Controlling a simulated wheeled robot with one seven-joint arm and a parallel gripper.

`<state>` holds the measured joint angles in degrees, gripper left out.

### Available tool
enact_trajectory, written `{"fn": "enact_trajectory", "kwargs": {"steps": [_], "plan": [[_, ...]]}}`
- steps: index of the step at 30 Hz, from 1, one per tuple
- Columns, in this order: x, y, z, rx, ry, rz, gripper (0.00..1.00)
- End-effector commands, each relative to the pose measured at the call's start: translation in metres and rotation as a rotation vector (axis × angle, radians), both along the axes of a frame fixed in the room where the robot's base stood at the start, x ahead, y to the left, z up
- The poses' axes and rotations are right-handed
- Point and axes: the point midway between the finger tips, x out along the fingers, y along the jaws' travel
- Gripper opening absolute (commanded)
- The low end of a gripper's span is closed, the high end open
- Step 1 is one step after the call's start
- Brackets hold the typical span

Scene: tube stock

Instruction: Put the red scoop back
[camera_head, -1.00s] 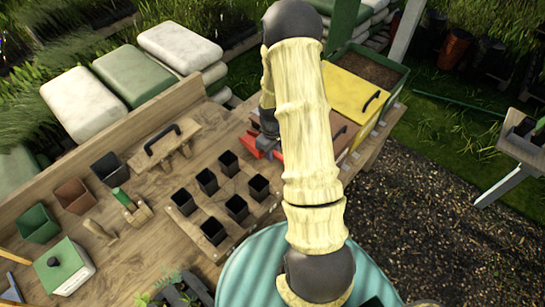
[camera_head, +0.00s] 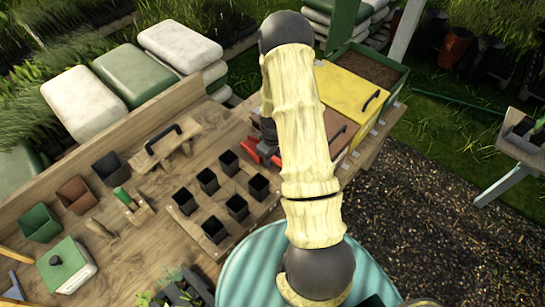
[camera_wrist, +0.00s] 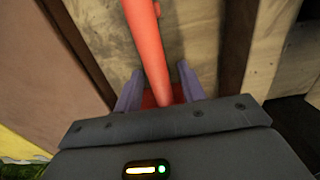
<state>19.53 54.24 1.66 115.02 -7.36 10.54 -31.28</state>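The red scoop (camera_wrist: 150,50) shows in the wrist view as a red bar running down from the top edge between the two fingers of my gripper (camera_wrist: 158,80). A wider, darker red part lies low between the fingers, and its lower end is hidden by the gripper body. The fingers stand apart on either side of the bar. I cannot tell whether they press on the red part. In the head view my gripper is mostly hidden behind my arm, and red parts (camera_head: 250,150) show beside it, low over the bench near the brown-lidded box.
The wooden bench (camera_head: 150,225) carries a tray of several black pots (camera_head: 207,180), a board with a black handle (camera_head: 165,145) and a green-handled tool (camera_head: 124,197). A yellow-lidded box (camera_head: 345,100) stands at right. A round teal surface (camera_head: 250,270) is in front.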

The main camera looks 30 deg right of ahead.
Motion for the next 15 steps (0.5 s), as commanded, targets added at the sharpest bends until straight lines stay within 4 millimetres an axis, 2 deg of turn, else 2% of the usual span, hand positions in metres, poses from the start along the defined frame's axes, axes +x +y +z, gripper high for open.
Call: {"fn": "enact_trajectory", "kwargs": {"steps": [8,15], "plan": [[0.001,0.0,0.009,0.0,-0.002,0.0,0.4],[0.001,-0.001,0.037,-0.001,-0.004,-0.001,0.4]]}}
